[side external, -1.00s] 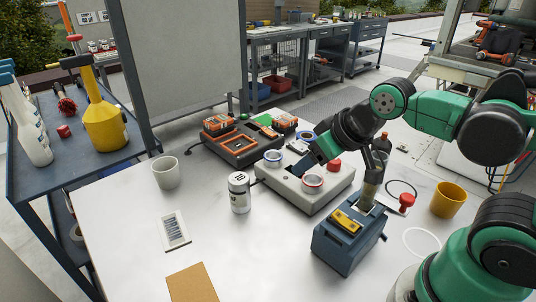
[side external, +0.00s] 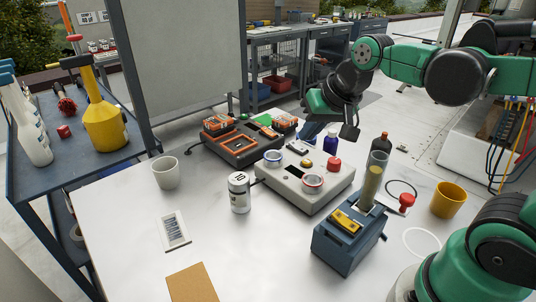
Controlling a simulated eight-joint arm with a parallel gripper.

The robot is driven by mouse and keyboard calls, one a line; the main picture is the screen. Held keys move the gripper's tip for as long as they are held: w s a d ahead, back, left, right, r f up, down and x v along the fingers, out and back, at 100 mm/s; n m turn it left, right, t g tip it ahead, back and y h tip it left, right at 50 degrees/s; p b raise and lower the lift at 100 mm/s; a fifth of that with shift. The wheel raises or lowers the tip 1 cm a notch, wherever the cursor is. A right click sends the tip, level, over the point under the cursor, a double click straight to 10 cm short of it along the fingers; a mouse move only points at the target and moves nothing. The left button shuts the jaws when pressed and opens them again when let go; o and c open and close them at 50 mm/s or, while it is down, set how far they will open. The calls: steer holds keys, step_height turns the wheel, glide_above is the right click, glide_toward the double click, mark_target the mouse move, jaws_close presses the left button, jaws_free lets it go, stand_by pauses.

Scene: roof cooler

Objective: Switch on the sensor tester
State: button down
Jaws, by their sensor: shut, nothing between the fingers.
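A light grey box (side external: 325,191) with a small dark display stands in the middle of the white table. On its top are a red knob (side external: 334,164), a yellow round button (side external: 306,163), a blue-rimmed round piece (side external: 273,157) and a red-rimmed round piece (side external: 312,181). A dark blue box (side external: 340,253) with a yellow part (side external: 346,220) and an upright clear tube (side external: 373,182) stands in front of it. No label shows which box is the sensor tester. My gripper (side external: 311,132) is shut and empty, above and behind the grey box, apart from it; its fingertips are hard to make out.
A dark case with orange frames (side external: 235,142) sits behind left. A white cup (side external: 166,172), white jar (side external: 239,193), yellow cup (side external: 448,200), red stamp-like piece (side external: 406,202), blue bottle (side external: 330,139) and dark bottle (side external: 380,148) stand around.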

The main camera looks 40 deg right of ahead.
mark_target(293, 143)
steer(key=w+d+r+m+g, duration=0.2)
steer(key=w+d+m, duration=0.6)
steer(key=d+m, duration=0.3)
steer(key=shift+r+m, duration=0.2)
steer(key=shift+m, duration=0.8)
steer(key=shift+d+f, duration=0.1)
steer(key=shift+f, duration=0.05)
steer(key=x, duration=1.3)
steer(key=shift+a+f, duration=0.25)
steer(key=shift+f, duration=0.15)
steer(key=shift+f+g, duration=0.1)
steer(key=shift+g, duration=0.2)
steer(key=shift+w+f, duration=0.1)
steer(key=shift+w, duration=0.05)
